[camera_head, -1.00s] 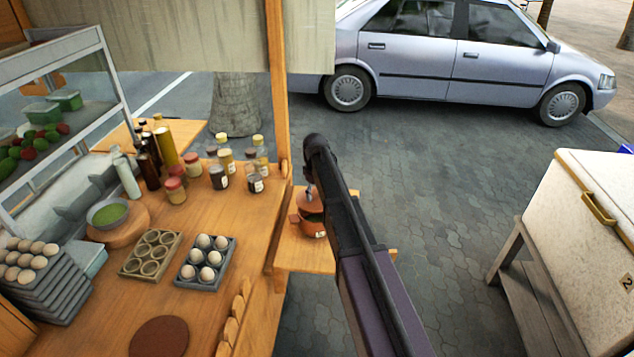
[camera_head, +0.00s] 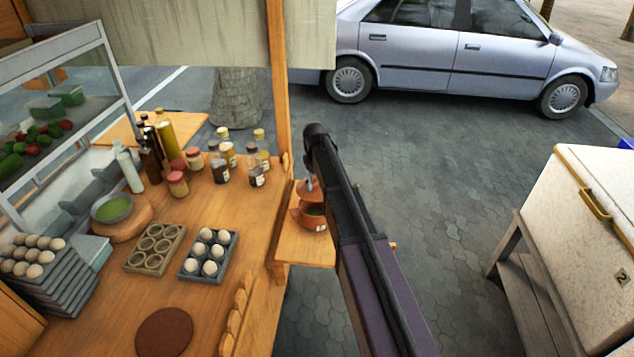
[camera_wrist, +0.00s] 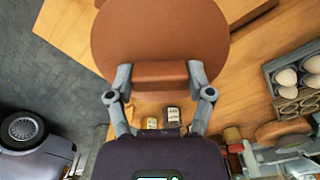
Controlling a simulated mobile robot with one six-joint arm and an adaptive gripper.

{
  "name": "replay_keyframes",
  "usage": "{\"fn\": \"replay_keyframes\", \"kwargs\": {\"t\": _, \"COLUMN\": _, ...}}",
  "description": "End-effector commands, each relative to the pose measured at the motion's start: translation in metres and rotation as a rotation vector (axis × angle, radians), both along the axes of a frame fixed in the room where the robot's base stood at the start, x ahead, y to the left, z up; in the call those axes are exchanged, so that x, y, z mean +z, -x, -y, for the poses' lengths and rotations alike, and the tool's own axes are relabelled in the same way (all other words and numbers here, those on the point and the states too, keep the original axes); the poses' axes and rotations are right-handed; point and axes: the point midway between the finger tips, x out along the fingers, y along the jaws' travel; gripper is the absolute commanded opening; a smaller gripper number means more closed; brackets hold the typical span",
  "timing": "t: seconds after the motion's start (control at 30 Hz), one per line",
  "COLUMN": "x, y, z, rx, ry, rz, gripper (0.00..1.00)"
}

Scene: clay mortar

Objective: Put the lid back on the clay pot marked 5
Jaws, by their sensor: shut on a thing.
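The clay pot (camera_head: 313,220) is a small reddish-brown pot with a dark opening. It stands on the small wooden side shelf (camera_head: 300,250) at the right end of the counter. A small pale label shows on it, too small to read. The brown round lid (camera_wrist: 160,40) fills the top middle of the wrist view. My gripper (camera_wrist: 160,75) is shut on its bar-like handle. In the head view the lid (camera_head: 309,187) appears just above the pot, partly behind my arm; I cannot tell whether they touch. In the wrist view the lid hides the pot.
The wooden counter (camera_head: 210,310) on the left holds an egg tray (camera_head: 208,256), several bottles and jars (camera_head: 225,165), and a flat brown disc (camera_head: 163,332). A wooden post (camera_head: 281,90) rises beside the shelf. A white chest (camera_head: 580,230) stands at right; the paving between is clear.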

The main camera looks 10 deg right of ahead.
Motion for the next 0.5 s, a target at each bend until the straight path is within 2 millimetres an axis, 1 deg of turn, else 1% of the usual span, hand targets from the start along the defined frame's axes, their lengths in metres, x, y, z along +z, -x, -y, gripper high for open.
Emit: {"fn": "replay_keyframes", "kwargs": {"t": 0.5, "x": -0.036, "y": 0.0, "z": 0.001, "rx": -0.001, "ry": 0.0, "rz": 0.0, "gripper": 0.15}}
